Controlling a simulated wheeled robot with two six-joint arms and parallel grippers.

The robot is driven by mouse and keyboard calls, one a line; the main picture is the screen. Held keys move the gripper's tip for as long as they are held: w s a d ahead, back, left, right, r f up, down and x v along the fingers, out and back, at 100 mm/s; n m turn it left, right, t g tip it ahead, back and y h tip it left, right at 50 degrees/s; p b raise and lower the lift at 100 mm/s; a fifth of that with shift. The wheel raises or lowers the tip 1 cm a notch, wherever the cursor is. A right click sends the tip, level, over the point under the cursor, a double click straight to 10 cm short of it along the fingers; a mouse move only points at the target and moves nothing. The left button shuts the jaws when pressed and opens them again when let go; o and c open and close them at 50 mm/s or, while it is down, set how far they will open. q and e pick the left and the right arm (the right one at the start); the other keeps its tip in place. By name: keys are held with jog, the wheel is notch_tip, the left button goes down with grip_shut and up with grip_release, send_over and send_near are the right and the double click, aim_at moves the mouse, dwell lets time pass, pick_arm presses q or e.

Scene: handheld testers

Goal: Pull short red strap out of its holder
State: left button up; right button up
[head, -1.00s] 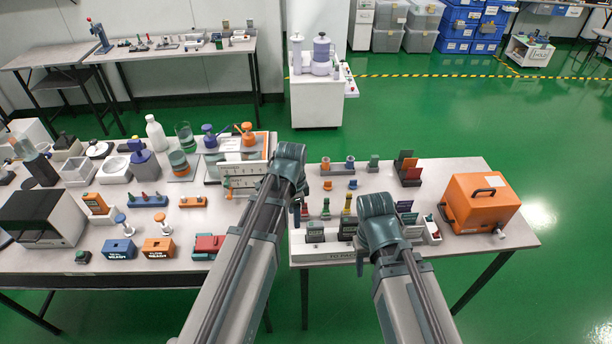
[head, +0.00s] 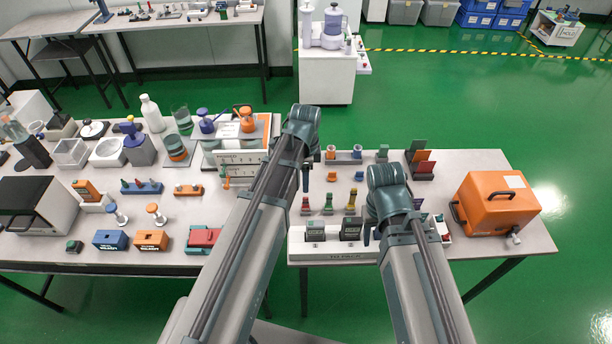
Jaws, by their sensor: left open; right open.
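A short red strap (head: 305,206) stands upright in a holder on the right table, at the left end of a small row. A green strap (head: 328,200) and a yellow strap (head: 351,199) stand to its right. My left gripper (head: 306,180) hangs from its wrist, above and behind the red strap in the picture, apart from it and empty. My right gripper (head: 367,235) points down at the right of the straps, partly hidden by its own wrist, and holds nothing that I can see. The red strap's holder is too small to make out clearly.
A white tray (head: 318,259) with dark testers (head: 350,228) lies at the table's front edge. An orange case (head: 497,205) stands at the right. Dark and red upright plates (head: 424,160) stand at the back. Another crowded table (head: 140,218) is at the left.

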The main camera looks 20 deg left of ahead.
aim_at(306, 205)
pick_arm(q)
notch_tip(306, 205, down, 14)
jog(key=b, duration=1.3)
jog(key=shift+r, duration=0.25)
grip_shut()
dwell(1.0)
